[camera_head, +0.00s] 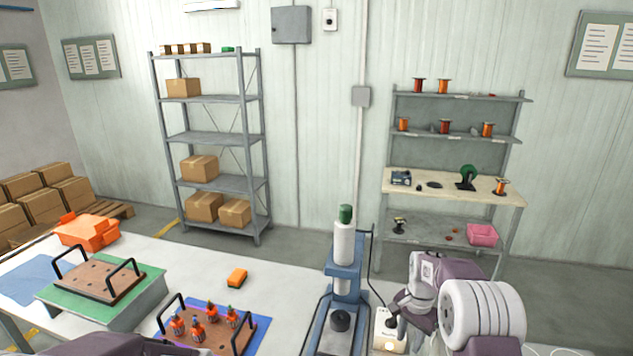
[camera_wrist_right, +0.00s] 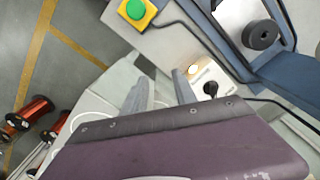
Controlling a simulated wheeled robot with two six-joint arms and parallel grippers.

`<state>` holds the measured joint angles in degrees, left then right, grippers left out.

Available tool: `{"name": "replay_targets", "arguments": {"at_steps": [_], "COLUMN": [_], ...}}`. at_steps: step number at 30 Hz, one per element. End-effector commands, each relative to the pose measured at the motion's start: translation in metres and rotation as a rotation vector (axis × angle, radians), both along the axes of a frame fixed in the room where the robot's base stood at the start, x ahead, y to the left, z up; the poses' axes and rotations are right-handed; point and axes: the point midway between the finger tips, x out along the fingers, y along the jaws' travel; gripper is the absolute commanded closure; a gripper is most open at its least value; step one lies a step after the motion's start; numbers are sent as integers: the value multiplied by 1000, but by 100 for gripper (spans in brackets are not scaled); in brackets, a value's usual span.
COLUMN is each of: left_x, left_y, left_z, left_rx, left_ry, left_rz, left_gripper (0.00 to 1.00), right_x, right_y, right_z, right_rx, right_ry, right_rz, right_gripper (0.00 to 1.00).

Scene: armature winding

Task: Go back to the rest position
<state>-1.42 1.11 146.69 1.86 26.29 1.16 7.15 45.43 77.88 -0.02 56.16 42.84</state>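My right gripper (camera_wrist_right: 165,92) shows in the right wrist view as two grey fingers with a gap between them. I see nothing held in it. In the head view my right arm comes in at the lower right, with the gripper close to the white control box (camera_head: 390,332) beside the blue press (camera_head: 345,285). The box's black knob (camera_wrist_right: 210,89) and lit button (camera_wrist_right: 192,69) are just beyond the fingers. Of my left arm, only a dark purple part shows at the bottom left edge. Its fingers cannot be made out.
A wooden tray (camera_head: 240,342) with black handles and several orange-and-black armatures lies on a blue mat. Another wooden tray (camera_head: 98,277) sits on a green block. A green button (camera_wrist_right: 134,9) is near the press.

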Motion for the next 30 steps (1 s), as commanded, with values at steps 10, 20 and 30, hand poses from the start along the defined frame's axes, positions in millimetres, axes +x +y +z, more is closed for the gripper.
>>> {"name": "replay_targets", "arguments": {"at_steps": [10,20,30], "left_x": [0,0,0], "left_y": [0,0,0], "left_z": [0,0,0], "left_rx": [0,0,0], "left_ry": [-1,-1,-1], "left_rz": [0,0,0], "left_gripper": [38,38,38], "right_x": [-15,-109,-236], "right_y": [26,58,66], "right_z": [64,80,24], "right_rx": [-6,-4,-16], "right_ry": [-82,-97,-72], "right_rz": [53,273,778], "right_gripper": [66,66,66]}}
